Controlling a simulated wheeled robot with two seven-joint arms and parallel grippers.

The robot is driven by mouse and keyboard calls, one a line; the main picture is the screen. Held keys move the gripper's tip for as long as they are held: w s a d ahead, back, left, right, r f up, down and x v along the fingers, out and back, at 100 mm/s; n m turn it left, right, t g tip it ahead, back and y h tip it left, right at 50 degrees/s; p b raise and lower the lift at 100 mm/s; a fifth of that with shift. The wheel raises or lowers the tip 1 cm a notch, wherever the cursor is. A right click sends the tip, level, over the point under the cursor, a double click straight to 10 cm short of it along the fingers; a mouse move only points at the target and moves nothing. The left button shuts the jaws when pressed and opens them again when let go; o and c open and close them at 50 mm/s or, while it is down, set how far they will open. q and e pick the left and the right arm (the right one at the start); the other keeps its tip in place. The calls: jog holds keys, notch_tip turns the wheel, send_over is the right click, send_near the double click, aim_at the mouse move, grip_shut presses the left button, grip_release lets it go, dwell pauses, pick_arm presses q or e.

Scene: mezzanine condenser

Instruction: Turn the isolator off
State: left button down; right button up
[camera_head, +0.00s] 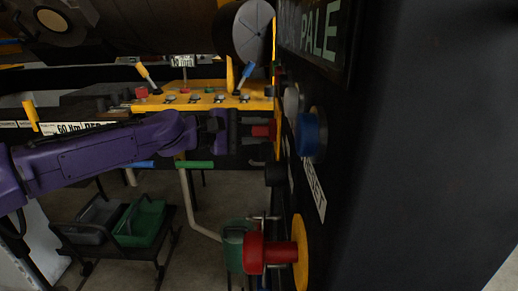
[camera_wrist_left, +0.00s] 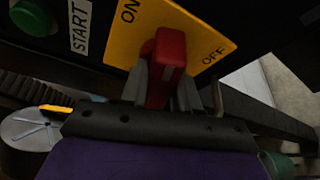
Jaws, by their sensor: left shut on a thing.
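The isolator is a yellow plate (camera_wrist_left: 120,42) marked ON and OFF with a red handle (camera_wrist_left: 166,62), seen close in the left wrist view. My left gripper (camera_wrist_left: 163,92) has its grey fingers on either side of the handle and is shut on it. The handle stands between the ON and OFF words; its exact setting is hard to tell. In the head view my left gripper (camera_head: 246,131) reaches from the left to the red handle (camera_head: 264,131) at the panel's edge. The plate is mostly edge-on there. My right gripper is not in view.
A green START button (camera_wrist_left: 33,17) sits beside the plate. The black panel also carries a blue button (camera_head: 311,134) and a red knob (camera_head: 268,254) on a yellow disc. A yellow lever console (camera_head: 205,97) and a cart with a green bin (camera_head: 140,222) stand beyond my arm.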

pick_arm(q)
jog(key=m+h+b, duration=0.1)
jog(key=m+b, duration=0.2)
jog(key=b, duration=0.1)
jog(key=m+h+b, duration=0.1)
jog(key=m+b, duration=0.1)
jog(key=b, duration=0.3)
jog(key=f+m+h+b, duration=0.1)
jog(key=m+b, duration=0.2)
jog(key=b, duration=0.2)
jog(key=shift+m+t, duration=0.3)
jog(key=shift+t, duration=0.1)
jog(key=shift+r+m+h+b, duration=0.15)
jog(key=shift+m+h+b, duration=0.45)
jog(key=shift+m+b, duration=0.5)
jog(key=shift+r+m+g+b, duration=0.1)
jog(key=shift+m+g+b, duration=0.25)
jog(key=shift+m, duration=0.75)
jog(key=shift+r+h, duration=0.1)
jog(key=shift+h, duration=0.3)
jog(key=c, duration=0.9)
grip_release()
jog(key=b+v, duration=0.2)
jog(key=v, duration=0.8)
jog(key=shift+a, duration=0.25)
